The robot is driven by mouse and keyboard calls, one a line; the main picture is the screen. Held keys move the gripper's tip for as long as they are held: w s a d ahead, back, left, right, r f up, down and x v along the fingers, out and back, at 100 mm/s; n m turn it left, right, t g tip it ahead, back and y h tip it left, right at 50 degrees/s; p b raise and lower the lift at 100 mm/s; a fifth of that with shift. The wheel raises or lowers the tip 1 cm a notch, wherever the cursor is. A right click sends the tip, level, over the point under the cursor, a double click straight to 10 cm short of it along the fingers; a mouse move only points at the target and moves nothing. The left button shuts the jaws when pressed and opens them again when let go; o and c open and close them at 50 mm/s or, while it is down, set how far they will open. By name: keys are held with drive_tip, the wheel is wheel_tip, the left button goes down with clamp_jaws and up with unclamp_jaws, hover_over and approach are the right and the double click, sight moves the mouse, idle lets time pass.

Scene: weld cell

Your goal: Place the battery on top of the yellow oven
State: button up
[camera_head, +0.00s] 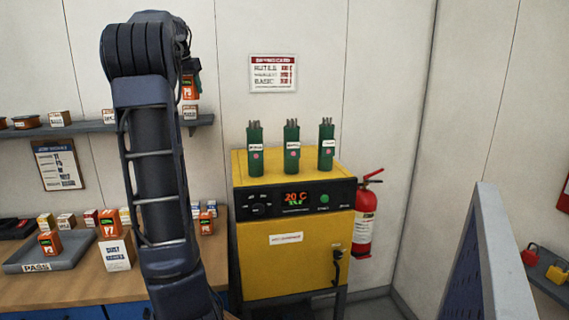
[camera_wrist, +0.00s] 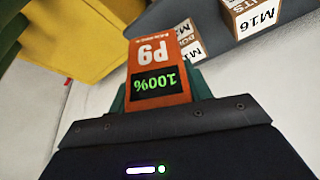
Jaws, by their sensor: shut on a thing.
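The yellow oven (camera_head: 280,265) stands against the back wall. Its front panel reads 20 C, and several green canisters (camera_head: 292,150) stand upright along its top. An orange battery (camera_head: 190,90) marked P9 is held up left of the oven, above its top. In the wrist view the battery (camera_wrist: 160,68) shows a green 100% display. My gripper (camera_wrist: 158,92) is shut on it, with teal fingers at its sides. In the head view my arm hides part of the gripper (camera_head: 192,72). The oven (camera_wrist: 85,40) also shows at the wrist view's upper left.
A wooden bench (camera_head: 75,291) at left holds a grey PASS tray (camera_head: 35,268) and other orange batteries, one on a white-labelled box (camera_head: 117,252). A wall shelf (camera_head: 95,127) carries small boxes. A fire extinguisher (camera_head: 365,222) hangs right of the oven. A blue-grey panel (camera_head: 480,265) stands front right.

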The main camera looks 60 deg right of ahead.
drive_tip(key=s+d+m+g, duration=0.1)
drive_tip(key=s+d+m, duration=0.1)
drive_tip(key=s+d, duration=0.65)
drive_tip(key=s+d+m+g, duration=0.15)
drive_tip(key=s+d, duration=0.35)
drive_tip(key=s, duration=0.7)
drive_tip(key=shift+m+t, duration=0.25)
drive_tip(key=shift+t, duration=0.2)
drive_tip(key=f, duration=2.5)
drive_tip(key=shift+w+a, duration=0.2)
drive_tip(key=shift+f, duration=0.15)
drive_tip(key=o, duration=1.2)
drive_tip(key=v, duration=1.2)
